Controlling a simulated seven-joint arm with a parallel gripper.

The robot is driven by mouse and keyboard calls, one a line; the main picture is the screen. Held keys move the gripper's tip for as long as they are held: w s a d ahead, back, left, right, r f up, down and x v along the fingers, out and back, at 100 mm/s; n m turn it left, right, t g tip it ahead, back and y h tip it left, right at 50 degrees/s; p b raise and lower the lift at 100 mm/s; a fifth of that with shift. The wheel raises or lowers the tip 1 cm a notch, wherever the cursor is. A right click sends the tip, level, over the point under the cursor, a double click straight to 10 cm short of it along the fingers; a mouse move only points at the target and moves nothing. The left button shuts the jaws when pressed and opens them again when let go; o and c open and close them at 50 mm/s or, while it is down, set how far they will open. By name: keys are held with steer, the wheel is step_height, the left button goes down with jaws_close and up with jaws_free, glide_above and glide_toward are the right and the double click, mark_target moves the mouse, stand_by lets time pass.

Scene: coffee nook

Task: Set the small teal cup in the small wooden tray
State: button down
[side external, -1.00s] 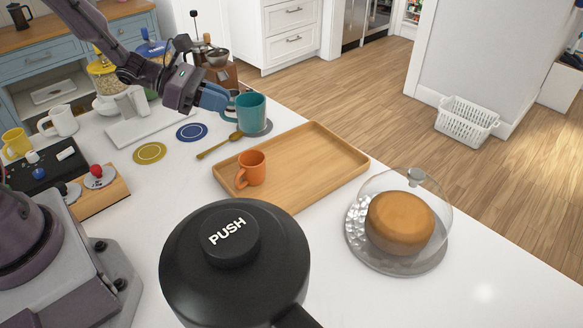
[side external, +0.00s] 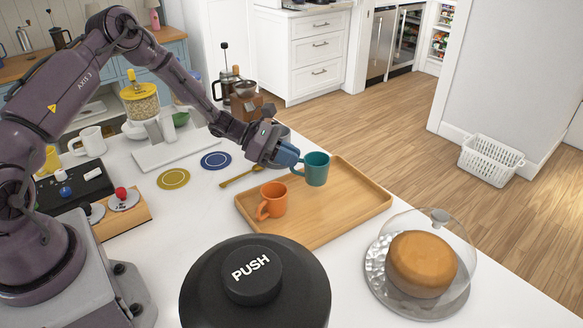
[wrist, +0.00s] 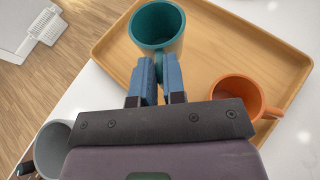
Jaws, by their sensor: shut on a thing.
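The teal cup (side external: 317,170) is upright over the back left part of the wooden tray (side external: 343,222). I cannot tell whether its base touches the tray floor. My gripper (side external: 298,160) is shut on the cup's handle side, coming from the left. In the wrist view the blue fingers (wrist: 158,78) pinch the handle, which they mostly hide, and the teal cup (wrist: 158,22) shows its open, empty mouth. The wooden tray (wrist: 215,55) spreads beneath and right of it.
An orange mug (side external: 272,200) stands in the tray's left part, apart from the teal cup. A wooden spoon (side external: 240,177) lies left of the tray. A glass-domed cake (side external: 421,264) and a black PUSH-lid container (side external: 255,285) stand in front. The tray's right half is clear.

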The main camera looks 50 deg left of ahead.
steer(key=shift+w+f, duration=0.25)
steer(key=shift+f, duration=0.05)
steer(key=shift+w+a+f, duration=0.1)
steer(key=shift+f, duration=1.55)
steer(key=c, duration=1.2)
jaws_free()
steer(key=shift+f, duration=0.15)
